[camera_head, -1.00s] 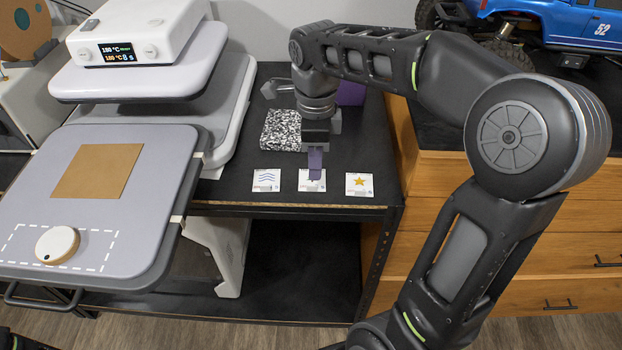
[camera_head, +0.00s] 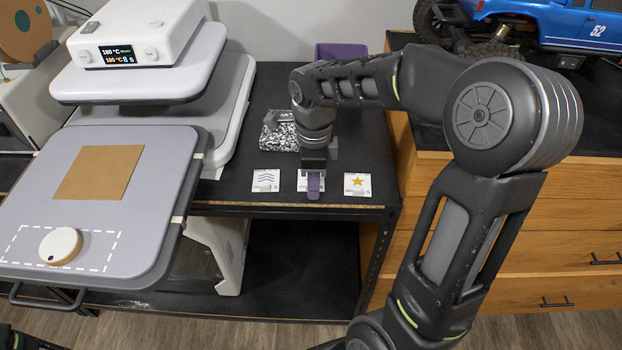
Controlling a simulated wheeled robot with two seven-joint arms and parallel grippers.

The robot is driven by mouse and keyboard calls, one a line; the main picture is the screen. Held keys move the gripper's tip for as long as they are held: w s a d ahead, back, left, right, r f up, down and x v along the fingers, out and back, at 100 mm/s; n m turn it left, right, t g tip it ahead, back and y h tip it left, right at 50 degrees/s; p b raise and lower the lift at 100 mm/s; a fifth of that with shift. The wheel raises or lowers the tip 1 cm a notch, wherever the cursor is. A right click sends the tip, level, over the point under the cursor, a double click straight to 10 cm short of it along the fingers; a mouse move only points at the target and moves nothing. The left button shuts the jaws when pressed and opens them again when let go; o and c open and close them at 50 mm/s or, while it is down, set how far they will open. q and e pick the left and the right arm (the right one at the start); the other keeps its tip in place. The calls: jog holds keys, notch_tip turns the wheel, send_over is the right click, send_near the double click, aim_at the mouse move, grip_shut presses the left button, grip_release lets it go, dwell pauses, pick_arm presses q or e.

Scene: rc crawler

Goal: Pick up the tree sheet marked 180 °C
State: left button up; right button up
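Three small white sheets lie in a row near the front edge of the black bench. The left one, the wave sheet (camera_head: 265,180), has blue wavy lines, and the right one, the star sheet (camera_head: 357,184), has a yellow star. The middle sheet (camera_head: 302,181) is mostly hidden under my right gripper, so its picture and marking cannot be read. My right gripper (camera_head: 314,186) points down at the middle sheet with its purple fingertips over the sheet's front part. Whether it touches the sheet, or is open or shut, cannot be told. My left gripper is not in view.
A heat press (camera_head: 140,60) stands at the left; its display reads 180 °C. Its pulled-out lower plate (camera_head: 160,215) bears a brown square (camera_head: 99,172) and a round white-topped disc (camera_head: 60,246). A speckled block (camera_head: 279,131) and purple bin (camera_head: 341,51) stand behind the gripper.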

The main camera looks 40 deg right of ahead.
jog(key=shift+c, duration=0.3)
grip_shut()
dwell(0.6)
